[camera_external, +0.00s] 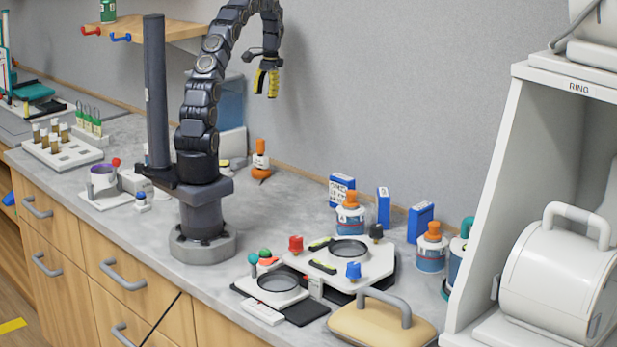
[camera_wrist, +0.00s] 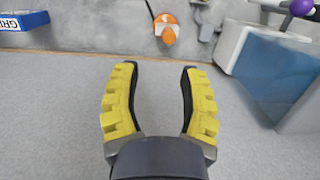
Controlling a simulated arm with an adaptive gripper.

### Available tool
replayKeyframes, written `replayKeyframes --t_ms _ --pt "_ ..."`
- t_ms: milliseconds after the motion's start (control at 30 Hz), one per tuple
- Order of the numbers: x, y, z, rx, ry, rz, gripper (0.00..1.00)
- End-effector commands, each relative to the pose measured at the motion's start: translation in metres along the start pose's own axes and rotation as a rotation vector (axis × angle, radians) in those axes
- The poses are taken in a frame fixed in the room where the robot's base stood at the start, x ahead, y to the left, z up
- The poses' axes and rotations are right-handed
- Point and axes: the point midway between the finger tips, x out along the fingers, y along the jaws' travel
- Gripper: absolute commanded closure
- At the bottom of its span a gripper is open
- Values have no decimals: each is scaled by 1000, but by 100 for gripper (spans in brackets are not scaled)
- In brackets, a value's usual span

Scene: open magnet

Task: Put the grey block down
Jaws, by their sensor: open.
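My gripper (camera_external: 266,92) hangs high above the back of the counter near the wall, its yellow fingers pointing down. In the wrist view its two fingers (camera_wrist: 160,68) are spread apart with nothing between them. I cannot single out a grey block with certainty. A small pale grey bar (camera_external: 264,313) lies flat at the counter's front edge, beside a round-windowed plate (camera_external: 303,291); whether it is the block I cannot tell. It is far below and apart from my gripper.
An orange-topped item (camera_external: 260,162) stands on the counter below my gripper; an orange item (camera_wrist: 166,32) shows in the wrist view. Blue boxes (camera_external: 383,206), orange-capped bottles (camera_external: 350,218) and a handled tan lid (camera_external: 380,328) crowd the right. Bare counter (camera_external: 290,200) lies between.

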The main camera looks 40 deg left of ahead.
Motion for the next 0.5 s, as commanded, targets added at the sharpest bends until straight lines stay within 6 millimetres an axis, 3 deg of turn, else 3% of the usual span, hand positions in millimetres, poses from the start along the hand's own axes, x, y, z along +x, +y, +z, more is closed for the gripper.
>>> replayKeyframes --t_ms 33,100,233,500 --pt "-17 22 12 3 6 -4 58" --pt "-32 48 31 1 7 -4 58" --pt "-52 95 73 -2 8 0 58" --pt "-61 176 178 1 10 13 58"
